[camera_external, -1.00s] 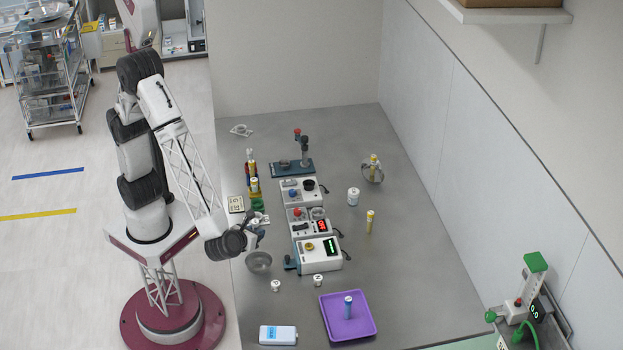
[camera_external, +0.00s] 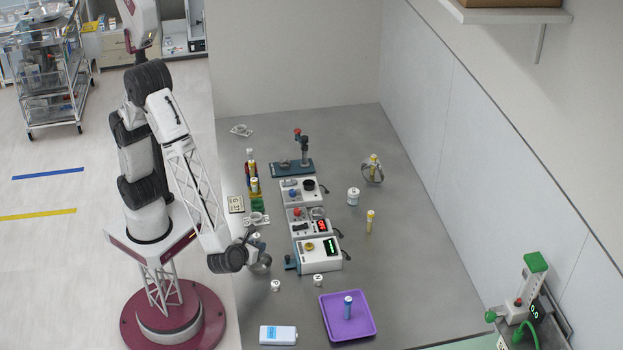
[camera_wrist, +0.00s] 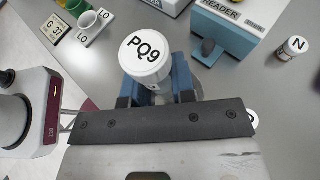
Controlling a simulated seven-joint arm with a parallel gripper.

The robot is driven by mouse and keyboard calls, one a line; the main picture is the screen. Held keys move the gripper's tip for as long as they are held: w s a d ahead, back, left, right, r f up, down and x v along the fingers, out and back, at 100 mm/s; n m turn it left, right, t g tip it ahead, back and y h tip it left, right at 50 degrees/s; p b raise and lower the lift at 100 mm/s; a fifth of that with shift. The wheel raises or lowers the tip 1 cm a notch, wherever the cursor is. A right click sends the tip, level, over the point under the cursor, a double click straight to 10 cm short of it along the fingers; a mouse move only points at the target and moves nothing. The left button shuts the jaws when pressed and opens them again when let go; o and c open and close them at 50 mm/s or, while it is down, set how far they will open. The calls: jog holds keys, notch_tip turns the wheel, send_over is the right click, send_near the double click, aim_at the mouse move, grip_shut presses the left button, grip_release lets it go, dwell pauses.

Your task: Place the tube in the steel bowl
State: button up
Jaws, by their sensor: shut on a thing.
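The lower part of the tube is hidden by the cap and the jaws. A second grey, bowl-like thing (camera_external: 378,178) with a yellow tube (camera_external: 373,161) stands at the right.
Several devices (camera_external: 318,254) stand in a row right of my gripper. White-capped pieces (camera_external: 275,285) stand in front, near a purple tray (camera_external: 367,305) holding a blue tube (camera_external: 348,308). A rack of coloured tubes (camera_external: 252,170) stands behind. The table's right side is mostly clear.

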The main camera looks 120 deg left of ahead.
jog(key=shift+f, duration=2.25)
jog(key=o, duration=1)
jog(key=shift+r, duration=3.5)
